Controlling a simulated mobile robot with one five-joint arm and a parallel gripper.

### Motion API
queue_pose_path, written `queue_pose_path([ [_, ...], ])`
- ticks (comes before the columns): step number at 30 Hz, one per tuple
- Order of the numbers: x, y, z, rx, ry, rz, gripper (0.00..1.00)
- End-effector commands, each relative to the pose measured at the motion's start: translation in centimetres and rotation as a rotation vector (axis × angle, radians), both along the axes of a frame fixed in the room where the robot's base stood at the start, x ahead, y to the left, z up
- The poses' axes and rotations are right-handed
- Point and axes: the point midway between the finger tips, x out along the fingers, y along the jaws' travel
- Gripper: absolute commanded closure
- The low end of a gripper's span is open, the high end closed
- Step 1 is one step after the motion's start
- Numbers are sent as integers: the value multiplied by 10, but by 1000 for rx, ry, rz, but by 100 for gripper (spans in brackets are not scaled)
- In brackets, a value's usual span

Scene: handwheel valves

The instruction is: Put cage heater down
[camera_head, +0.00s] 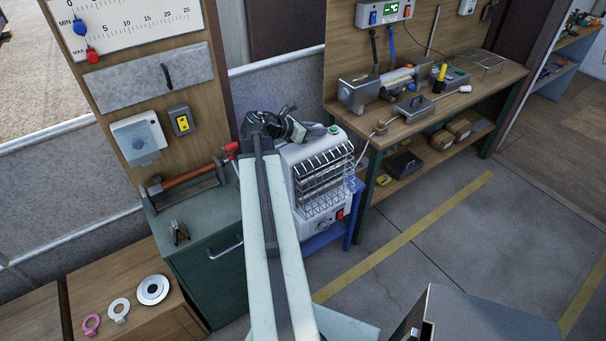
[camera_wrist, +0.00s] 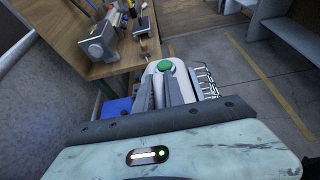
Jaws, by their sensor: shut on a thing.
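The cage heater (camera_head: 316,207) is a white box with a wire cage on its front, a green knob on top and a red switch low down. It looks upright, over a small blue stand (camera_head: 357,205); I cannot tell whether its base touches the stand. My gripper (camera_head: 302,133) is at the top of the heater and shut on it, with my arm hiding its left side. In the wrist view my gripper's fingers (camera_wrist: 164,92) are at the heater's top beside the green knob (camera_wrist: 165,66). Part of the cage (camera_wrist: 205,82) shows to the right.
A wooden workbench (camera_head: 440,112) with tools stands to the right of the heater. A green cabinet (camera_head: 205,262) stands to the left, with a red-brown clamp bar (camera_head: 190,178) on top. Open grey floor (camera_head: 440,215) with a yellow line lies in front of the bench.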

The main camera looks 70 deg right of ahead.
Motion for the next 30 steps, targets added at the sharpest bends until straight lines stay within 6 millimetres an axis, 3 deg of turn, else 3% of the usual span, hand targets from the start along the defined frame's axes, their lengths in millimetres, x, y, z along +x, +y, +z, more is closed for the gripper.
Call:
queue_pose_path([
  [8, 16, -40, -2, -2, 4, 1, 100],
  [21, 51, -128, -11, -2, 4, 2, 100],
  [30, 55, -140, -12, -2, 5, 3, 100],
])
